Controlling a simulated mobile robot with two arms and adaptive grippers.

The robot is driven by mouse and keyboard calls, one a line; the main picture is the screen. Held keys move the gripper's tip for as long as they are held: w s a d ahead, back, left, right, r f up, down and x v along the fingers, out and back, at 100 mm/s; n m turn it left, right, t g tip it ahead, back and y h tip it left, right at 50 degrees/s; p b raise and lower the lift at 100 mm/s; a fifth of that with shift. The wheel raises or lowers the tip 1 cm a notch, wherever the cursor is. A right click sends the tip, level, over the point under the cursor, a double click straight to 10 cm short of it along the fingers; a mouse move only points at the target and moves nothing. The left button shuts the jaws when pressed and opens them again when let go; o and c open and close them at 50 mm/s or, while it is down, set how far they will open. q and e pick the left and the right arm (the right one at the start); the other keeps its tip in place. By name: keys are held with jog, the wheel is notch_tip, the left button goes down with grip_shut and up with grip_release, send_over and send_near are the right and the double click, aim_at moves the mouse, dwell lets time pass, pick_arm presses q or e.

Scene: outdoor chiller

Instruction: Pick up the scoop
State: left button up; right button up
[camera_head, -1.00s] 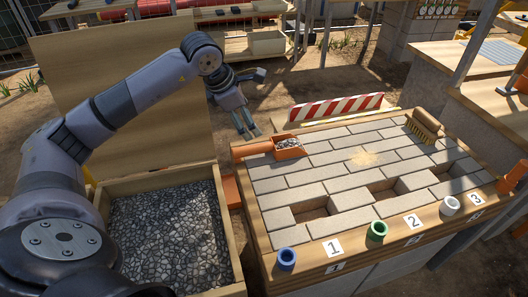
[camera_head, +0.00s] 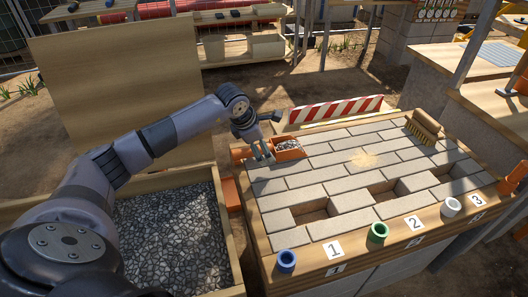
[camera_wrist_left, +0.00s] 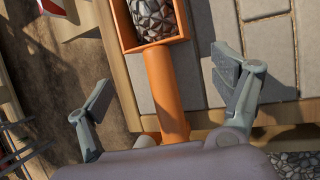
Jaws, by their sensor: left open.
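The orange scoop (camera_head: 291,155) lies at the left back corner of the paved table, with grey gravel in its pan. Its handle points left, over the table's wooden edge. My left gripper (camera_head: 262,158) is open at the scoop, in front of part of the handle. In the left wrist view, the orange handle (camera_wrist_left: 164,88) runs between the two spread fingers of the gripper (camera_wrist_left: 165,80), with a gap on each side. The gravel-filled pan is at the top of that view. My right gripper is not in view.
A wooden box of gravel (camera_head: 170,240) stands left of the table. A brush (camera_head: 423,126) lies at the back right of the pavers. Blue (camera_head: 287,260), green (camera_head: 377,232) and white (camera_head: 449,206) cups line the front edge. A striped barrier (camera_head: 335,109) stands behind.

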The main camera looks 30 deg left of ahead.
pick_arm(q)
jog(key=x, duration=0.2)
jog(key=shift+w+f, duration=0.1)
jog(key=shift+f, duration=0.2)
jog(key=shift+c, duration=0.5)
jog(key=shift+r, duration=0.15)
grip_shut()
